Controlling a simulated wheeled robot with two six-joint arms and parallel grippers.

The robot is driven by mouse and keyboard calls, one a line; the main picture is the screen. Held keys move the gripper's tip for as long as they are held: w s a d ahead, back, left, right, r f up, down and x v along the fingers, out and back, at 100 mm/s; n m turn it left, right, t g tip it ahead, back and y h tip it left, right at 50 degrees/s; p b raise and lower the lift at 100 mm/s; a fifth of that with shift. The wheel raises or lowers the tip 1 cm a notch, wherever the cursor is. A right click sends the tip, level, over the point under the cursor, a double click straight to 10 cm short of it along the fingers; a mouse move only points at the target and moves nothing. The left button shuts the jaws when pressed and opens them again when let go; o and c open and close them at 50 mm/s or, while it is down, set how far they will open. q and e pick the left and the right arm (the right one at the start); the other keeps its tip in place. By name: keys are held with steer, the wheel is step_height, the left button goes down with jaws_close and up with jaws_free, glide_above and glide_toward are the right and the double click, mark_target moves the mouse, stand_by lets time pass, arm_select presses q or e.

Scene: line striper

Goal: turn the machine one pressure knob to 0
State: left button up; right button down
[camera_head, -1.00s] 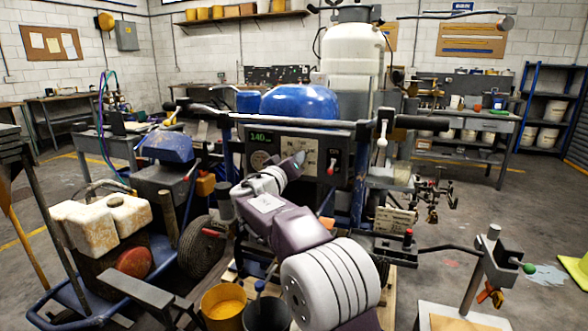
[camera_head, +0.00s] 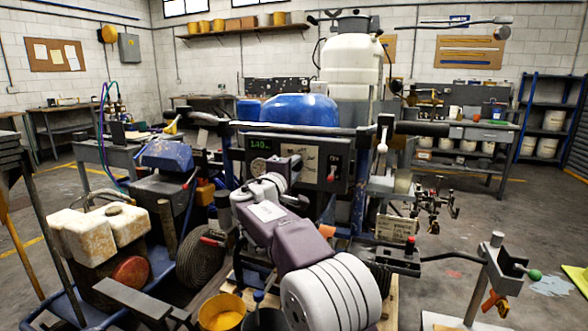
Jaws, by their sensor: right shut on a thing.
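The machine, a line striper with a blue domed top (camera_head: 300,108) and a white tank (camera_head: 350,72), stands in the middle. Its dark control panel (camera_head: 345,150) faces me, with a lit green display (camera_head: 260,144) reading about 140, a pale label plate (camera_head: 312,152) and a small red-tipped switch (camera_head: 332,172). My right arm comes up from the bottom, and its gripper (camera_head: 291,167) is at the panel, in front of the label plate. It is shut on what seems to be the pressure knob, which the gripper hides, so its setting cannot be read. My left gripper is not in view.
A blue cart with an off-white, stained tank (camera_head: 100,232) stands at the left. A yellow bucket (camera_head: 222,312) is below my arm. A stand with a green ball-ended lever (camera_head: 535,274) is at the right. Open floor lies beyond it.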

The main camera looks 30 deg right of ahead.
steer(key=n+p, duration=0.1)
steer(key=n, duration=0.3)
steer(key=shift+n, duration=0.3)
steer(key=n+p, duration=0.2)
steer(key=n, duration=0.2)
steer(key=shift+n, duration=0.3)
steer(key=n+p, duration=0.2)
steer(key=n, duration=0.2)
steer(key=shift+n, duration=0.3)
steer(key=shift+n+p, duration=1.65)
steer(key=shift+n, duration=0.55)
steer(key=shift+f, duration=0.1)
steer(key=c, duration=1.1)
jaws_free()
steer(key=shift+o, duration=0.2)
steer(key=shift+a, duration=0.1)
